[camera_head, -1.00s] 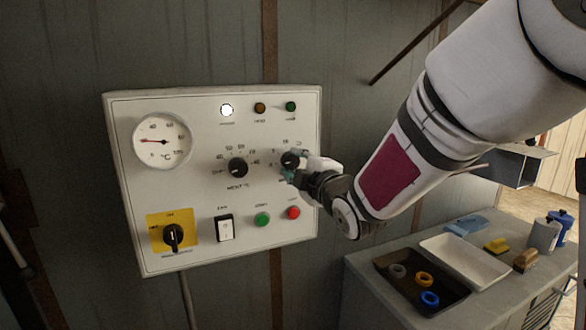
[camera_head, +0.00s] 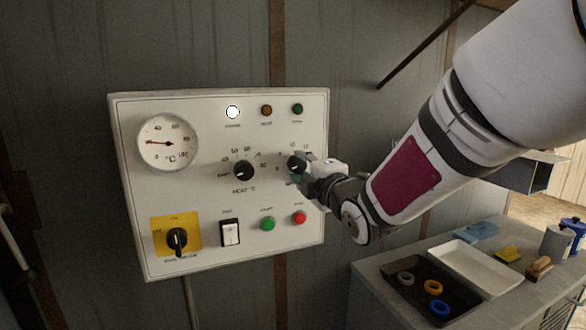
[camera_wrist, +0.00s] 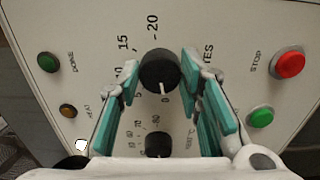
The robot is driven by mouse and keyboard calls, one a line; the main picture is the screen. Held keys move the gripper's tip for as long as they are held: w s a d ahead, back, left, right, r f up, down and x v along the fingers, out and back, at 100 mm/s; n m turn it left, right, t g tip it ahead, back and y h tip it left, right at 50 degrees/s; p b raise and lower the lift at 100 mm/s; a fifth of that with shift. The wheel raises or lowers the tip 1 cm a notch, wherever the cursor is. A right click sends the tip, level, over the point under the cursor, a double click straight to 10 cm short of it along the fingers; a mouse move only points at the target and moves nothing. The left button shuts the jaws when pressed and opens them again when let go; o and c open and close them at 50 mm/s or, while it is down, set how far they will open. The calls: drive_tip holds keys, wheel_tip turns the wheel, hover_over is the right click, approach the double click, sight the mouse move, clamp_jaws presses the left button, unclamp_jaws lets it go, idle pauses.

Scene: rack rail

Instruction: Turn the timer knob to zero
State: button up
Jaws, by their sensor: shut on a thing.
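The timer knob (camera_head: 295,163) is a round black knob on the right of the white control panel (camera_head: 200,115). In the wrist view the timer knob (camera_wrist: 159,68) has a white pointer line that points at the printed 0. My gripper (camera_head: 301,166) is at the knob, and its fingers partly cover the dial print in the head view. In the wrist view my gripper (camera_wrist: 161,80) has one teal finger on each side of the knob and is shut on it.
A heat knob (camera_head: 243,170) sits left of the timer knob. A green button (camera_head: 267,223) and red stop button (camera_head: 299,217) are below. A yellow-plated switch (camera_head: 176,238), rocker switch (camera_head: 230,232) and gauge (camera_head: 168,142) are further left. A bench with trays (camera_head: 470,268) stands at the right.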

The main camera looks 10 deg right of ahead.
drive_tip(key=o, duration=1.2)
drive_tip(key=shift+a, duration=0.1)
drive_tip(key=shift+c, duration=0.2)
drive_tip(key=v, duration=0.7)
drive_tip(key=shift+s, duration=0.25)
drive_tip(key=s+d+f+m+g+h, duration=0.45)
drive_tip(key=s+d+m, duration=0.25)
drive_tip(key=s+m, duration=0.3)
drive_tip(key=s+f+m+g, duration=0.2)
drive_tip(key=s+m, duration=0.3)
drive_tip(key=s, duration=0.4)
drive_tip(key=s+d+f+m+g, duration=0.1)
drive_tip(key=s+f+m+g, duration=0.1)
drive_tip(key=s+m+g, duration=0.3)
drive_tip(key=s+m, duration=0.1)
drive_tip(key=s, duration=0.3)
